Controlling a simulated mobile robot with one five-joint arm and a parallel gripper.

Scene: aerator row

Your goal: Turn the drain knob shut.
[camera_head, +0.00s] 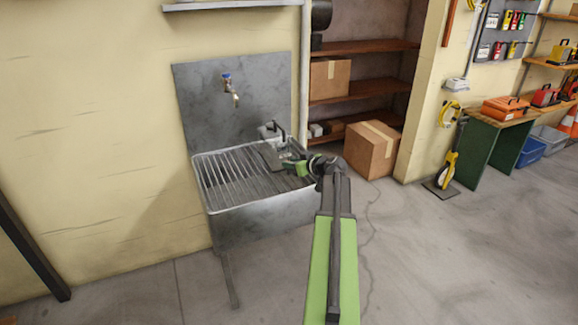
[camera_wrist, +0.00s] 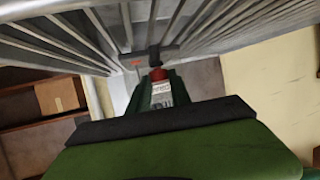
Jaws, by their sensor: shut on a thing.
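The grey metal sink (camera_head: 250,228) stands against the wall, with a slatted rack of bars (camera_head: 232,185) across its basin. My gripper (camera_head: 294,167) is at the sink's right side, by the rim. In the wrist view my gripper (camera_wrist: 159,88) has its fingers close together around a small piece with a red collar and a pale label. A dark crossbar (camera_wrist: 150,55) lies just beyond the red part, in front of the sink bars. This piece appears to be the drain knob (camera_wrist: 158,73). How far it is turned cannot be told. In the head view my gripper hides it.
A tap (camera_head: 229,86) sticks out of the grey back panel above the sink. A cardboard box (camera_head: 371,150) stands on the floor to the right, before wooden shelves (camera_head: 362,90). The floor in front is clear.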

